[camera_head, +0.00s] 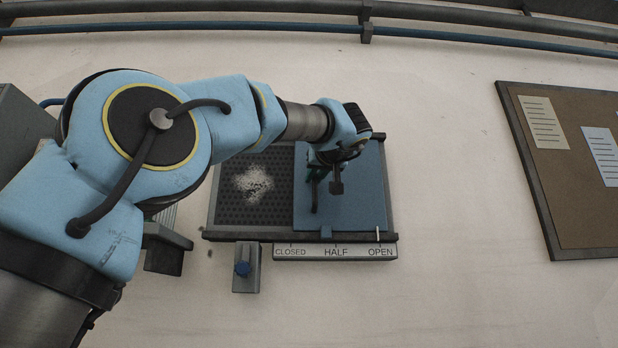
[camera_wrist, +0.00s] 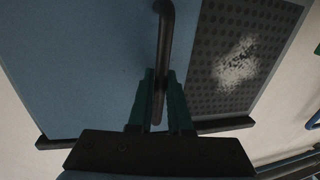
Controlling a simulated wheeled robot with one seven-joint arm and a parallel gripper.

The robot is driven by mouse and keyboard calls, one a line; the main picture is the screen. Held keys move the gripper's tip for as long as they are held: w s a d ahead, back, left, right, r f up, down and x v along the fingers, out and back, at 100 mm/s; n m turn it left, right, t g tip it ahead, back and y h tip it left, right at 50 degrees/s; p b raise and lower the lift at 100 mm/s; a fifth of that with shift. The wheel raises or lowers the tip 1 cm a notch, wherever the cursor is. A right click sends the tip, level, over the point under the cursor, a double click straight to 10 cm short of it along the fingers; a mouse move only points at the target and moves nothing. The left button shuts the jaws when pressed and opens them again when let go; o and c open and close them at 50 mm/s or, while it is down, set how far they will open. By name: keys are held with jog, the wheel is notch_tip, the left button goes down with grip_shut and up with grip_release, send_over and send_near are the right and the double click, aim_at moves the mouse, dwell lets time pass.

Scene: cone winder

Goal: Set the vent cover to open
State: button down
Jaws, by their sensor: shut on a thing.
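The vent cover (camera_head: 358,205) is a flat blue panel on the right part of the wall vent. It also fills much of the wrist view (camera_wrist: 85,70). To its left the dark perforated grille (camera_head: 228,205) is bare, with a whitish patch on it. My gripper (camera_head: 316,175) is at the cover's left side, shut on its dark bar handle (camera_wrist: 166,35). In the wrist view the green fingers (camera_wrist: 160,88) stand on both sides of the bar. A label strip (camera_head: 308,252) below reads CLOSED, HALF, OPEN. A small tab on the cover's lower edge is near HALF; a white line stands above OPEN.
A notice board (camera_head: 570,215) hangs at the right. Pipes (camera_head: 440,14) run along the top of the wall. Bare wall lies between vent and board.

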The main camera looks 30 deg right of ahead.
jog(key=shift+r, duration=0.1)
jog(key=c, duration=0.8)
grip_release()
jog(key=shift+c, duration=0.2)
jog(key=b+v, duration=0.4)
jog(key=v, duration=0.6)
jog(key=shift+s, duration=0.4)
jog(key=shift+s+a, duration=0.1)
